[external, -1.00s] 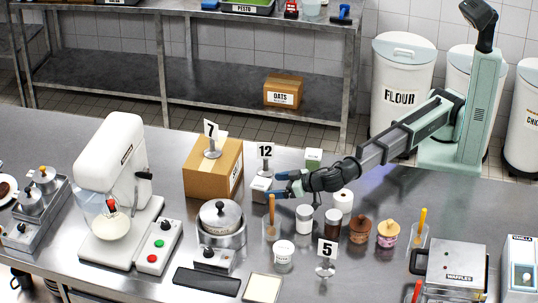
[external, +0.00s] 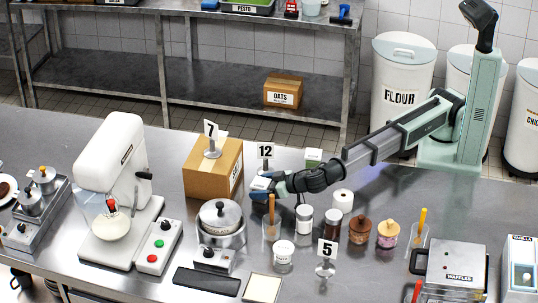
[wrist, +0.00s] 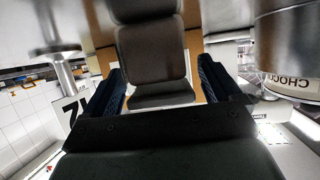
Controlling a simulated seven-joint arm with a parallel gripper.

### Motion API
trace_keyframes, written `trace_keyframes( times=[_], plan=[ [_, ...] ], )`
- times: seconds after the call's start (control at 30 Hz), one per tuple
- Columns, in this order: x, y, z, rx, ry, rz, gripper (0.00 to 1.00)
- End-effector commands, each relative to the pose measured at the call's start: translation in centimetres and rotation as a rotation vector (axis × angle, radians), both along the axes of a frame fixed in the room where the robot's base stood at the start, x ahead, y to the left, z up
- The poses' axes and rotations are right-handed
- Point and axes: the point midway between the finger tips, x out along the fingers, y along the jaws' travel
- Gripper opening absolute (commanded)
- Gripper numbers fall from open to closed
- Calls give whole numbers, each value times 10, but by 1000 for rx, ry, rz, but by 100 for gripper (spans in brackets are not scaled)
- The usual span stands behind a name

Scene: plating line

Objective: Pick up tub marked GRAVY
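My gripper (external: 262,187) is low over the table in front of the cardboard box, at the spot of a small white tub that it now largely hides in the external view. In the wrist view its two blue fingertips (wrist: 160,85) stand apart, with a shadowed grey block-like thing (wrist: 153,62) between them; I cannot tell whether they touch it. A white tub (external: 284,253) stands nearer the front of the table, and a white and green tub (external: 313,157) stands behind the arm. I cannot read GRAVY on any of them.
The cardboard box (external: 205,170) with sign 7 is close left of my gripper, and sign 12 (external: 265,151) stands just behind. A clear beaker with an orange handle (external: 271,229) and several jars, including a white-lidded one (external: 304,219), stand close in front and right.

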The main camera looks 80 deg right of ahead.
Motion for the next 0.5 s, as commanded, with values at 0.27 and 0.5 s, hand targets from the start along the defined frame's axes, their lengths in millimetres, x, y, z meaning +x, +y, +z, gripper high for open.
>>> trace_keyframes(
  times=[0.27, 0.5],
  plan=[
    [0, 0, 0, 0, 0, 0, 63],
    [0, 0, 0, 0, 0, 0, 40]
  ],
)
